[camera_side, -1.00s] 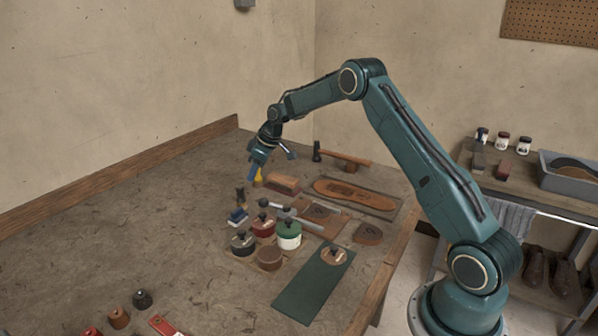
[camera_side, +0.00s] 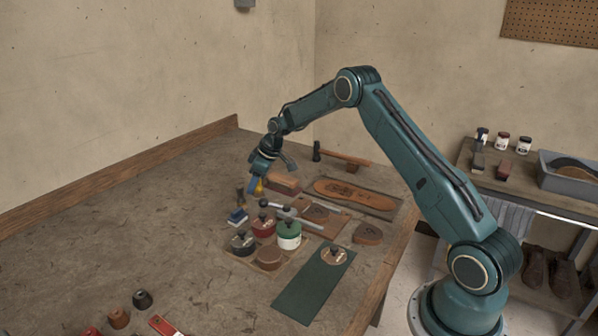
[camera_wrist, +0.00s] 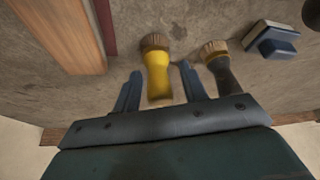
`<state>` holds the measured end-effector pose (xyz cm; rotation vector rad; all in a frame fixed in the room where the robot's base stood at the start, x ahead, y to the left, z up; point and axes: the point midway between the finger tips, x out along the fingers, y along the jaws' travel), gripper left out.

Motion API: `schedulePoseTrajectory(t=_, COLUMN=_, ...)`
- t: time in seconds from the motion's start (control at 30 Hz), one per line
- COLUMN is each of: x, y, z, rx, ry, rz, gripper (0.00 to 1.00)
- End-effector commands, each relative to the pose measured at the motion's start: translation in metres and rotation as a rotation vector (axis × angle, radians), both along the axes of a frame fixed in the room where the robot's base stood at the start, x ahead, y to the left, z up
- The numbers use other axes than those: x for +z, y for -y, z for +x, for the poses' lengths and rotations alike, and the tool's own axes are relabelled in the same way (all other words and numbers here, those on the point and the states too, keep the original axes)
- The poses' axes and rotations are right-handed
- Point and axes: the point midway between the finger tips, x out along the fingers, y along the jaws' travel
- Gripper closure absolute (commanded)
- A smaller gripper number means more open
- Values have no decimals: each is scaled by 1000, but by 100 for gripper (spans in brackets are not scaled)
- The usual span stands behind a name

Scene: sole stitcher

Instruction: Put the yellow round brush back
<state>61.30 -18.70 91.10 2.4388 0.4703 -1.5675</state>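The yellow round brush (camera_wrist: 157,75) stands bristles down at or near the tabletop in the wrist view. Its handle is between the two blue fingers of my gripper (camera_wrist: 159,75), with a narrow gap showing beside it, clearer on the right. The fingers look open around the handle. In the side view, my gripper (camera_side: 255,187) is low over the table, and only part of the yellow brush (camera_side: 260,187) shows beside a finger. Whether the bristles touch the table is unclear.
A dark-handled round brush (camera_wrist: 221,72) stands close to the right finger, with a blue block (camera_wrist: 272,43) beyond it. A wooden block brush (camera_side: 285,184) is close by. Lidded pots, including a green and white one (camera_side: 289,234), stand nearer.

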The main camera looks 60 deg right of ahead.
Motion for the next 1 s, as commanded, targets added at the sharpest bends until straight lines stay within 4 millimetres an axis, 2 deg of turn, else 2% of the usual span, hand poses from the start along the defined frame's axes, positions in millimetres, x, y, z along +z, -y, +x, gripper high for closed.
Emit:
schedulePoseTrajectory(t=0.27, x=2, y=0, z=0, rx=0, ry=1, rz=0, gripper=57)
schedulePoseTrajectory(t=0.47, x=13, y=2, z=-3, rx=0, ry=1, rz=0, gripper=57)
schedulePoseTrajectory(t=0.67, x=35, y=6, z=-13, rx=-2, ry=3, rz=-1, gripper=57)
schedulePoseTrajectory(t=1.0, x=85, y=15, z=-34, rx=-3, ry=1, rz=-1, gripper=57)
